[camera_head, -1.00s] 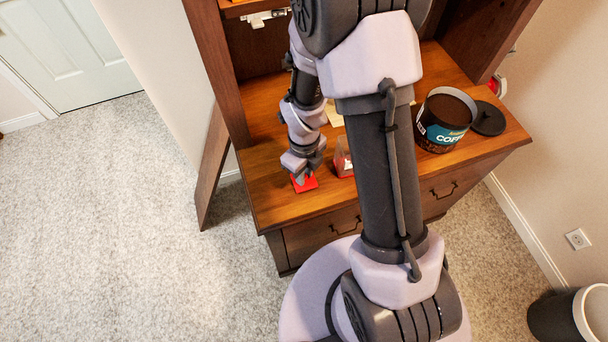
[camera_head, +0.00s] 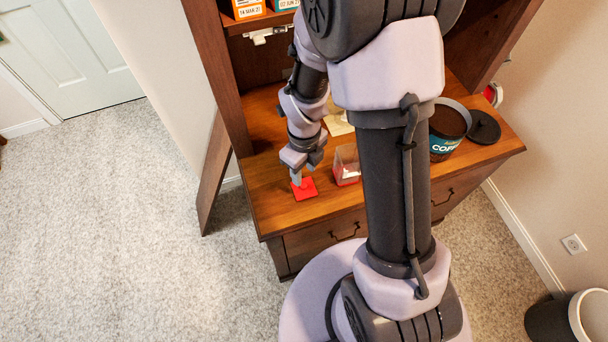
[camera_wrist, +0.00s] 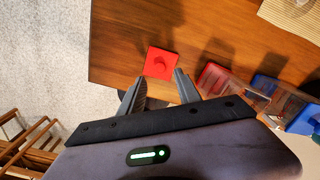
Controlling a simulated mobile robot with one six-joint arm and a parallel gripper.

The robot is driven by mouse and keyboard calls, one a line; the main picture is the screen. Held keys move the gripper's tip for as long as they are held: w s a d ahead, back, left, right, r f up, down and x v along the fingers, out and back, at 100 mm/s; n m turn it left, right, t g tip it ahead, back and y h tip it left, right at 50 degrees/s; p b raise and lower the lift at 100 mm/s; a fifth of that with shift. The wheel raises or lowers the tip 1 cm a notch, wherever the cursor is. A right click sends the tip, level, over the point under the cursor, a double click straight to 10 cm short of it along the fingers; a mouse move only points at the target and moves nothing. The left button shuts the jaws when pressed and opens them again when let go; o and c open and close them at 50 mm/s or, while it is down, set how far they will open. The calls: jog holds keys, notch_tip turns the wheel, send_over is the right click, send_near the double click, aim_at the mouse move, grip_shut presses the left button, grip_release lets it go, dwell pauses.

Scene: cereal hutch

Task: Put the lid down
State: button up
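The red square lid (camera_head: 304,189) lies flat on the wooden counter, close to its front left corner. In the wrist view the lid (camera_wrist: 160,63) shows its round knob on top, with bare wood around it. My gripper (camera_head: 297,176) is just above and beside the lid in the head view. In the wrist view my gripper's fingers (camera_wrist: 158,88) are spread apart with nothing between them, and the lid lies beyond their tips. A clear container with red in it (camera_head: 346,166) stands on the counter to the right of the lid.
A coffee can (camera_head: 448,130) and a dark round lid (camera_head: 484,127) are at the counter's right. A blue container (camera_wrist: 285,100) is beside the red one. A woven mat (camera_wrist: 296,14) lies farther off. The counter's edge is near the red lid.

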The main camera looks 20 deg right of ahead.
notch_tip(320, 180, up, 7)
jog(key=p, duration=0.2)
notch_tip(320, 180, up, 10)
jog(key=n+t, duration=0.2)
jog(key=n, duration=0.7)
send_over(304, 184)
jog(key=s+a, duration=0.1)
jog(key=s, duration=0.1)
jog(key=s+a+r+n+t+y, duration=0.2)
jog(key=s+a+r+n+t, duration=0.1)
jog(key=s+r+n, duration=0.8)
jog(key=r+n, duration=0.1)
jog(key=n, duration=0.4)
jog(key=shift+n+t+b, duration=0.3)
jog(key=shift+t, duration=0.1)
